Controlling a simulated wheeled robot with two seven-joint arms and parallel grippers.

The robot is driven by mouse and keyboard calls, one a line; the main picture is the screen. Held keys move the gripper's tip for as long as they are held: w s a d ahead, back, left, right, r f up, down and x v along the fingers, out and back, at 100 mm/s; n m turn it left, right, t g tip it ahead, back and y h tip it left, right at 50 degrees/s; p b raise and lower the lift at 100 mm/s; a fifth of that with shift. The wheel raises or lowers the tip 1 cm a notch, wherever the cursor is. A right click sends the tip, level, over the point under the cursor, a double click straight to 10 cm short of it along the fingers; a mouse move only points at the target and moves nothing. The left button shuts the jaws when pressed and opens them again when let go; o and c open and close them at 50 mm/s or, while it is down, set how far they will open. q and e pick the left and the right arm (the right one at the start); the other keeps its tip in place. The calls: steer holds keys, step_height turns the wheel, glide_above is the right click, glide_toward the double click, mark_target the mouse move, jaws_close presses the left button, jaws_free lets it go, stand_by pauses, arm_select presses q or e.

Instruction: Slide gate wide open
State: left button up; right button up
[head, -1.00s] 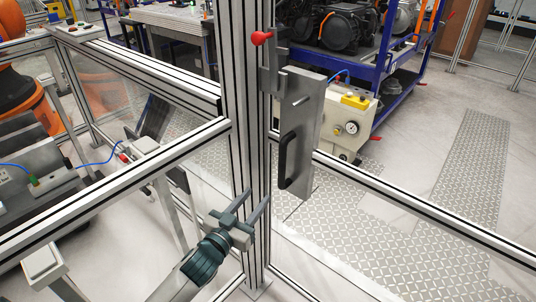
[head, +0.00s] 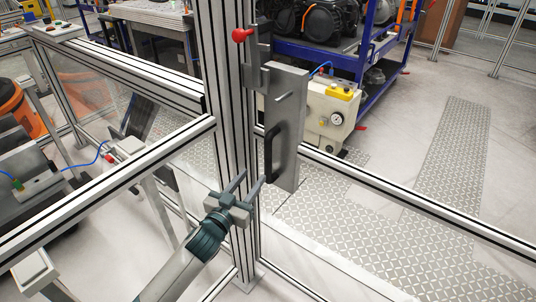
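The gate is an aluminium-profile frame whose rail (head: 400,200) runs to the right from the upright post (head: 222,90). A grey latch plate (head: 289,125) is mounted beside the post, with a black bar handle (head: 270,155) on its left side and a red ball knob (head: 241,35) above. My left gripper (head: 253,176) is open and empty, in front of the post. Its right fingertip appears right by the handle's lower end; I cannot tell whether they touch. My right gripper does not show.
Fence rails (head: 110,180) run left from the post, with an orange machine and grey equipment behind. Beyond the gate are a cream box with a gauge (head: 330,115), a blue rack (head: 345,55) and a tread-plate floor strip (head: 450,165). Open floor lies to the right.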

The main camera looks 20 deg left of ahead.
mark_target(266, 159)
arm_select(q)
steer(key=w+p, duration=0.1)
steer(key=w, duration=0.3)
steer(key=w+d, duration=0.1)
steer(key=w, duration=0.3)
steer(key=w+d+p, duration=0.1)
steer(key=w, duration=0.3)
steer(key=shift+p, duration=0.3)
steer(key=shift+a, duration=0.1)
steer(key=c, duration=0.9)
jaws_close()
